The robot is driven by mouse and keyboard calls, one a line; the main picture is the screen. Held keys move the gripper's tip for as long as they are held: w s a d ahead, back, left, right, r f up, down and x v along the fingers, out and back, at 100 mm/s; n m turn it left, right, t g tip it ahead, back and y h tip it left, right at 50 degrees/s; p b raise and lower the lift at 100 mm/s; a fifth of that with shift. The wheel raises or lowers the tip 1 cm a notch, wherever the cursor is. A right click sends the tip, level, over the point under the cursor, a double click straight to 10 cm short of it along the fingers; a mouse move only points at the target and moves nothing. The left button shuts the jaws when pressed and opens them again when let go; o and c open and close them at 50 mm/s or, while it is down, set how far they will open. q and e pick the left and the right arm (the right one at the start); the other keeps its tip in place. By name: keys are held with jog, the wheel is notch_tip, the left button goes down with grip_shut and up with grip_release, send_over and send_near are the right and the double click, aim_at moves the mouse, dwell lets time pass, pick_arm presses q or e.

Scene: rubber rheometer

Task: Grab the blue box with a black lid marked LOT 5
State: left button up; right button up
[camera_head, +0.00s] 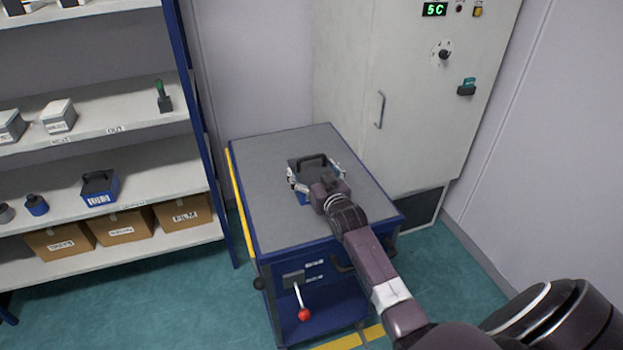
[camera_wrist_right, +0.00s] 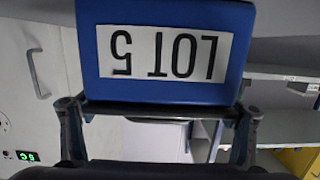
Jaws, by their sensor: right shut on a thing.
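The blue box with a black lid (camera_head: 312,163) is at the grey top of the blue cart, its black handle up. In the head view my right gripper mostly hides its blue body. In the right wrist view the blue box (camera_wrist_right: 165,92) fills the upper middle, its white label reading LOT 5 upside down. My right gripper (camera_head: 316,176) is shut on this box, with a finger at each side. I cannot tell whether the box touches the cart top. My left gripper is not in view.
The cart top (camera_head: 285,220) is otherwise clear. A shelf rack at left holds another blue box with a black lid (camera_head: 100,188), small containers and cardboard boxes (camera_head: 185,212). A tall grey cabinet (camera_head: 415,90) stands behind the cart. A red-knobbed lever (camera_head: 304,313) sticks out in front.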

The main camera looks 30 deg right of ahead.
jog(key=c, duration=0.5)
jog(key=shift+r, duration=0.15)
jog(key=shift+c, duration=0.4)
jog(key=shift+r, duration=0.1)
